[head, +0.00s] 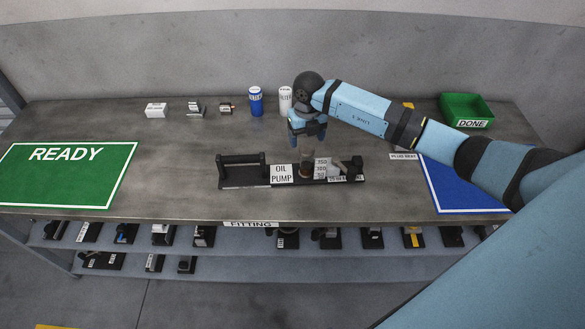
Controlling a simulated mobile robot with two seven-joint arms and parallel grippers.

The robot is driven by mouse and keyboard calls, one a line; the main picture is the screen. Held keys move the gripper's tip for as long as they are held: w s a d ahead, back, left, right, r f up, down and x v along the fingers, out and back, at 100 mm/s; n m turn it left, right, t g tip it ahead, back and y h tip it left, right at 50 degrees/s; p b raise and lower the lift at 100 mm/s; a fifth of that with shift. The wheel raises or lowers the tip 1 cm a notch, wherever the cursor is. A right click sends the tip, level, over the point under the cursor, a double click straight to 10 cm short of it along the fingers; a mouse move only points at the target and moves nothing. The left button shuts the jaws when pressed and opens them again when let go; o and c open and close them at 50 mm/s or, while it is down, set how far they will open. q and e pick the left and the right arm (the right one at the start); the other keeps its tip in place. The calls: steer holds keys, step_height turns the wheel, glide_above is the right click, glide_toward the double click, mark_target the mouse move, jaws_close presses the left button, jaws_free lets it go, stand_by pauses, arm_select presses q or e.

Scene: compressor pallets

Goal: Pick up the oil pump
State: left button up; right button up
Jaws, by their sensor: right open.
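The oil pump (307,165) is on a dark pallet (245,183) near the middle of the bench, beside a white label reading "OIL PUMP" (282,174). The pallet has a black handle at its left end and other labelled parts at its right. My right gripper (307,137) is above and slightly behind the pallet, pointing down, with its jaws open and empty. It appears apart from the pump. My left gripper is out of view.
A blue can (256,101), a white can (285,100) and small boxes stand along the back. A green READY mat (70,174) lies left, a blue mat (455,190) right. A green DONE bin (466,107) stands back right. Shelves below hold several pallets.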

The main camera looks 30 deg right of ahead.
mark_target(307, 150)
step_height(307, 150, down, 2)
steer(key=shift+f, duration=0.2)
steer(key=f, duration=0.1)
steer(key=f+p, duration=0.1)
steer(key=f, duration=0.1)
steer(key=s+f, duration=0.1)
steer(key=f, duration=0.1)
steer(key=shift+a, duration=0.1)
jaws_close()
steer(key=shift+w, duration=0.15)
